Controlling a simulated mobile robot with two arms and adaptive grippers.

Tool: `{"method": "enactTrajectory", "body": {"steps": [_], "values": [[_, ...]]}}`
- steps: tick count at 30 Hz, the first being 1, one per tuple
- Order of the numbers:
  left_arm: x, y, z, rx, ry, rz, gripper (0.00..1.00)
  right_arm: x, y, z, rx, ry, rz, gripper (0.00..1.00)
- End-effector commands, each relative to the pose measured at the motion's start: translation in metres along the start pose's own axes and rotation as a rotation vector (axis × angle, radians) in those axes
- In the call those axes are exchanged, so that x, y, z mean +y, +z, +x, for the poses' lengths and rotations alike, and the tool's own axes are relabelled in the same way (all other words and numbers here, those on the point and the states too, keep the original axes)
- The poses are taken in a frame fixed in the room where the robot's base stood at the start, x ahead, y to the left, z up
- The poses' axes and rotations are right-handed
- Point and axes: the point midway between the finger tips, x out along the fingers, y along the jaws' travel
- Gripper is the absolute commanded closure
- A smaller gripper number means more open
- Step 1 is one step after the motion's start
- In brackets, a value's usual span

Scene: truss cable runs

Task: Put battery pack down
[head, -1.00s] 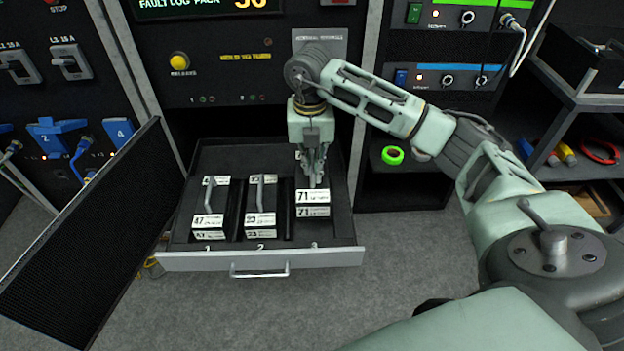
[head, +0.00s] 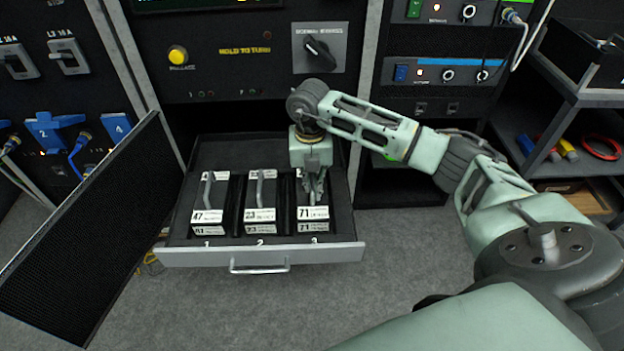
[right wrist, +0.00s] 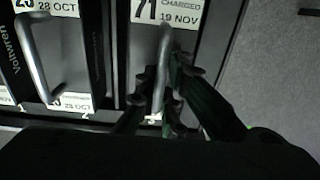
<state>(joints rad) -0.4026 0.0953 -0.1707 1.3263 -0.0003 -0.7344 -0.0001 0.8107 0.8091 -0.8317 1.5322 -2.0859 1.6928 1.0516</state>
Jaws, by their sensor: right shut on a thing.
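The battery pack labelled 71 (head: 313,213) sits in slot 3 at the right of the open drawer (head: 190,258), level with the packs beside it. My right gripper (head: 314,198) is above it, shut on its handle. In the right wrist view the fingers (right wrist: 160,112) close around the metal handle, with the label of pack 71 (right wrist: 168,14) beyond. My left gripper is not in view.
An open mesh door (head: 95,235) stands left of the drawer. The cabinet face above has a yellow button (head: 178,55) and a rotary switch (head: 318,48). A shelf with cables (head: 600,147) is at the right. Grey floor in front is clear.

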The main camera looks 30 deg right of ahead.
Motion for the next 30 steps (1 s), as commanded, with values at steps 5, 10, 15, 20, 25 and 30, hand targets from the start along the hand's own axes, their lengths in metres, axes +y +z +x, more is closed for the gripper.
{"method": "enactTrajectory", "body": {"steps": [5, 10, 15, 20, 25, 30], "values": [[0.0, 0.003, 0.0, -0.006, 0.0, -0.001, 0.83, 0.0, 0.0, 0.001, 0.0, 0.0, 0.0, 0.85], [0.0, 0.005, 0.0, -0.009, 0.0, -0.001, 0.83, 0.0, 0.0, 0.0, 0.0, 0.0, 0.0, 0.73], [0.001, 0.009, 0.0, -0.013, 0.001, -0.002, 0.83, 0.0, 0.0, 0.0, 0.0, 0.0, 0.0, 0.73], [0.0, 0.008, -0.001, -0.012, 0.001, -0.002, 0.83, 0.0, 0.001, -0.003, -0.001, 0.0, 0.0, 0.73], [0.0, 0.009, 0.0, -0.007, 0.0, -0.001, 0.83, 0.0, 0.001, -0.028, -0.004, 0.002, 0.0, 0.73], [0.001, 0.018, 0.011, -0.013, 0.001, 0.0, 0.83, 0.001, 0.001, -0.065, -0.004, 0.003, 0.0, 0.73]]}}
